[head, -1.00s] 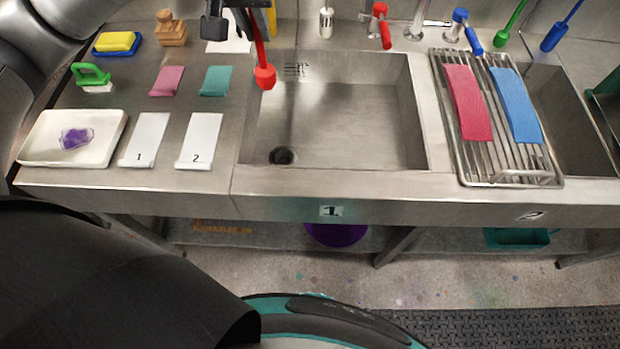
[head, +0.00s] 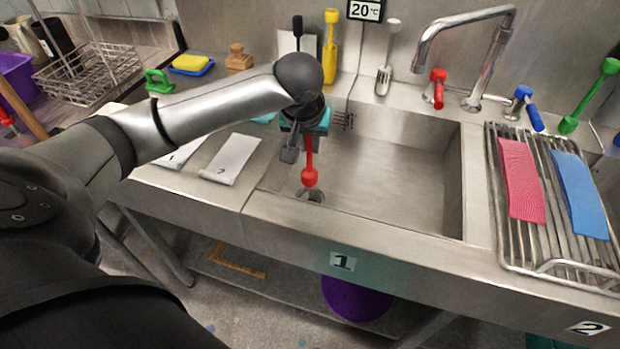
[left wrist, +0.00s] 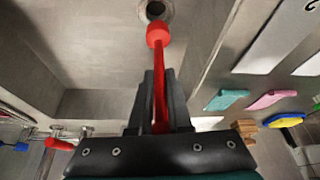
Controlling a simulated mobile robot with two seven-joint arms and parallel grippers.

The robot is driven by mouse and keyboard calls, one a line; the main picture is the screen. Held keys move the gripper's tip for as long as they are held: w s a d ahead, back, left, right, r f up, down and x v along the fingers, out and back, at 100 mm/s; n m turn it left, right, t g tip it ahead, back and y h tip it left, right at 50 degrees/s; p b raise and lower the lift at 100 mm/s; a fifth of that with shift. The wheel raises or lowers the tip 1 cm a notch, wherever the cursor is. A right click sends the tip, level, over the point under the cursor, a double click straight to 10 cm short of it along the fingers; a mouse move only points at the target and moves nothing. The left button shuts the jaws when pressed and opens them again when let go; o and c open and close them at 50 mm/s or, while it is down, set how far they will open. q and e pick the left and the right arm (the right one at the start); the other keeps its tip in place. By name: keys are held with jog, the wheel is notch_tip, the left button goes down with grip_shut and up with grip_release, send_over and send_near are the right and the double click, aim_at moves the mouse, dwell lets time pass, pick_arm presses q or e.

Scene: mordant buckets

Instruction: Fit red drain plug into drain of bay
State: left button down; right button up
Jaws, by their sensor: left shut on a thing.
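The red drain plug (head: 309,178) has a long thin handle and a rounded red end. My left gripper (head: 297,146) is shut on its handle and holds it over bay 1, plug end down. In the head view the red end appears just above the drain (head: 311,195) in the bay floor near the front left corner. In the left wrist view the drain (left wrist: 155,10) shows just beyond the plug's red end (left wrist: 158,35), which seems apart from it. The left gripper (left wrist: 158,80) is also seen there around the handle. My right gripper is not in view.
Bay 1 (head: 400,190) is otherwise empty, with steel walls around it. A drying rack (head: 525,240) with a pink and a blue cloth stands at the right. A tap (head: 480,75) rises behind. White cards (head: 232,158) lie on the left counter.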

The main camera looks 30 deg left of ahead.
aim_at(309, 171)
pick_arm(q)
notch_tip(309, 171, down, 3)
notch_tip(309, 171, down, 5)
jog(key=shift+f+b, duration=0.1)
jog(key=shift+b, duration=0.9)
jog(key=shift+d+f, duration=0.1)
jog(key=shift+f, duration=0.1)
jog(key=c, duration=0.8)
grip_release()
jog(key=shift+c, duration=0.2)
